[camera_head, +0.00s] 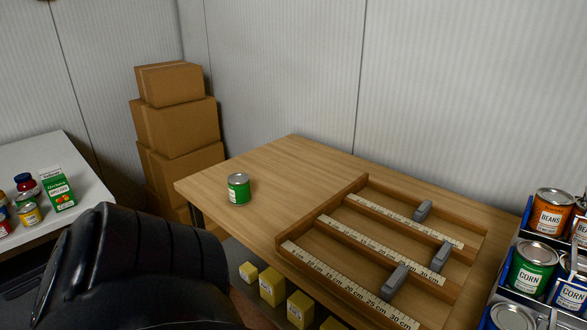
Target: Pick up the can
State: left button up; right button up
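A green can (239,190) with a silver lid stands upright on the left part of the wooden table (283,167), near its front edge. Nothing touches it. Its label is too small to read. Neither of my grippers is in view, so I cannot tell their state or how far they are from the can.
A wooden measuring frame (365,181) with centimetre scales and grey sliders lies right of the can. Several cans, including beans (551,214), stand in a rack at far right. Cardboard boxes (176,125) are stacked behind. A white table (72,160) holds groceries. Yellow blocks (271,285) sit below.

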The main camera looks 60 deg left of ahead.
aim_at(238, 182)
jog(key=z, duration=1.2)
jog(key=k, duration=1.05)
jog(key=u, duration=1.85)
